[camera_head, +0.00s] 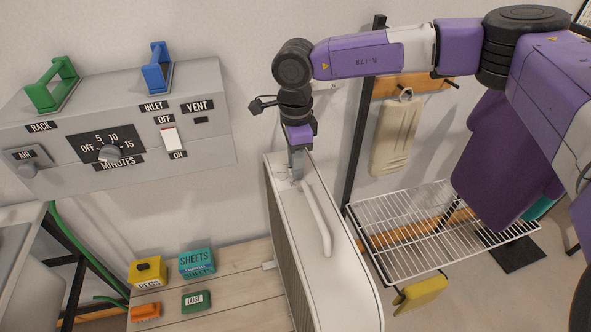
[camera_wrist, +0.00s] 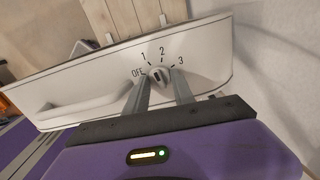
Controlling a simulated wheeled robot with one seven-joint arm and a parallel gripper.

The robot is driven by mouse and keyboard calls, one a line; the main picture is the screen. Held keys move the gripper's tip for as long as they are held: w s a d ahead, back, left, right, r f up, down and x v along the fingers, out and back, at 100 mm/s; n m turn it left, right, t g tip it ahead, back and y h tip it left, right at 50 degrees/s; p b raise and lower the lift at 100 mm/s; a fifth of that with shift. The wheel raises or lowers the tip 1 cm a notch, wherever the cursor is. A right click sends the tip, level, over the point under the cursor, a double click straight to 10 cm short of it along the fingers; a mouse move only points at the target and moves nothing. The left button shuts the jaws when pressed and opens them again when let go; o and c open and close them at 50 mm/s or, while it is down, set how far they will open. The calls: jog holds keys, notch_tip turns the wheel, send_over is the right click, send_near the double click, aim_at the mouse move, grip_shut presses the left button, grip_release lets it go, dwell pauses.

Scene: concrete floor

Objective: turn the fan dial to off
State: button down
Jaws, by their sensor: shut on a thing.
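The fan is a tall white unit (camera_head: 330,262) with a curved handle (camera_head: 318,222) on its top. The fan dial (camera_wrist: 158,75) is a small round knob on that top, with the marks OFF, 1, 2 and 3 around it in the wrist view. My gripper (camera_head: 297,180) points down at the far end of the top and is shut on the dial, one finger on either side. A dark mark shows on the knob, but I cannot tell for sure which setting it points to. In the head view the gripper mostly hides the dial.
A grey wall panel (camera_head: 205,150) with another dial (camera_head: 110,153) and a switch (camera_head: 170,138) is at the left. Small boxes, such as the teal SHEETS box (camera_head: 197,262), sit on a wooden surface. A wire rack (camera_head: 430,245) stands right of the fan.

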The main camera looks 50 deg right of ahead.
jog(key=n+b, duration=0.3)
jog(key=n, duration=0.3)
jog(key=shift+f+n, duration=0.1)
jog(key=shift+n, duration=0.2)
jog(key=n+b, duration=0.1)
jog(key=n, duration=0.4)
jog(key=shift+w, duration=0.1)
jog(key=shift+b, duration=0.3)
jog(key=c, duration=1.1)
grip_release()
jog(key=shift+o, duration=0.2)
jog(key=shift+r, duration=0.2)
notch_tip(320, 180, up, 8)
jog(key=shift+f, duration=0.15)
